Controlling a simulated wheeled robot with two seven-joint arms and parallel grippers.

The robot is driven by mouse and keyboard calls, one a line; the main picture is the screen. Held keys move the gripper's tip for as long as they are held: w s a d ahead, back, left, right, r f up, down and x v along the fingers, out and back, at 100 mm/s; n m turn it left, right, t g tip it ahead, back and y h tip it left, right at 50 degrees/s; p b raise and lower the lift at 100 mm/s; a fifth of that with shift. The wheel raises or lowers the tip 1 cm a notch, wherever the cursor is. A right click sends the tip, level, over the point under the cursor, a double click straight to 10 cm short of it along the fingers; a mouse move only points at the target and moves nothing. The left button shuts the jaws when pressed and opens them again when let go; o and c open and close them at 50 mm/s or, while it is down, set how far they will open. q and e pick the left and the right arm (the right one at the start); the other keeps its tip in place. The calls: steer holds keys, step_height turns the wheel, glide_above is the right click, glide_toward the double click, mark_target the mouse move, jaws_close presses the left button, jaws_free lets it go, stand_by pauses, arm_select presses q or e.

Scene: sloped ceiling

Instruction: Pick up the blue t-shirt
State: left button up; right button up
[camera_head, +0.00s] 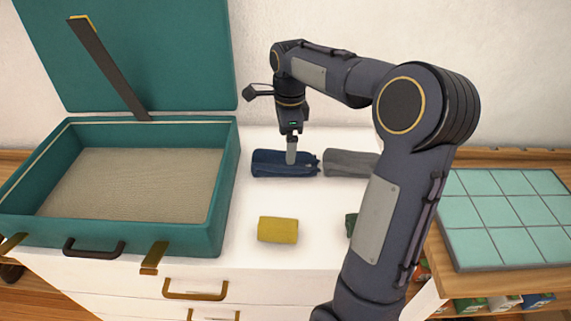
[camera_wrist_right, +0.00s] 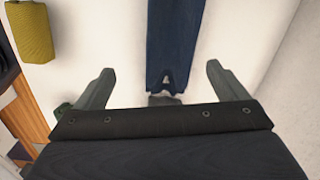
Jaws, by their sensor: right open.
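The blue t-shirt (camera_head: 265,168), a dark blue rolled bundle, lies on the white dresser top to the right of the suitcase. In the right wrist view the blue bundle (camera_wrist_right: 177,40) runs from the top edge down toward the space between my fingers, with a split near end. My right gripper (camera_head: 291,158) points down over the bundle in the head view. Its two fingers (camera_wrist_right: 160,72) are spread apart with nothing clamped between them, in the right wrist view. Whether the fingers touch the cloth is unclear. My left gripper is not in view.
A grey roll (camera_head: 350,163) lies just right of the blue one. A yellow roll (camera_head: 278,229) lies in front, and a dark green item (camera_head: 351,224) is partly hidden by my right arm. An open teal suitcase (camera_head: 228,190) stands left; its visible floor is empty.

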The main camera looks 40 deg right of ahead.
steer(key=shift+w+d+f+m, duration=0.45)
steer(key=shift+w+d+m, duration=0.15)
steer(key=shift+w, duration=0.1)
steer(key=shift+w+d+f+g, duration=0.15)
steer(key=shift+w+f+g, duration=0.05)
steer(key=shift+f+g, duration=0.1)
steer(key=shift+m, duration=0.3)
steer(key=f, duration=0.7)
steer(key=shift+s+a+f, duration=0.1)
steer(key=shift+a+f, duration=0.1)
steer(key=shift+a, duration=0.15)
steer(key=c, duration=1.2)
steer(key=shift+o, duration=0.2)
steer(key=shift+r, duration=0.15)
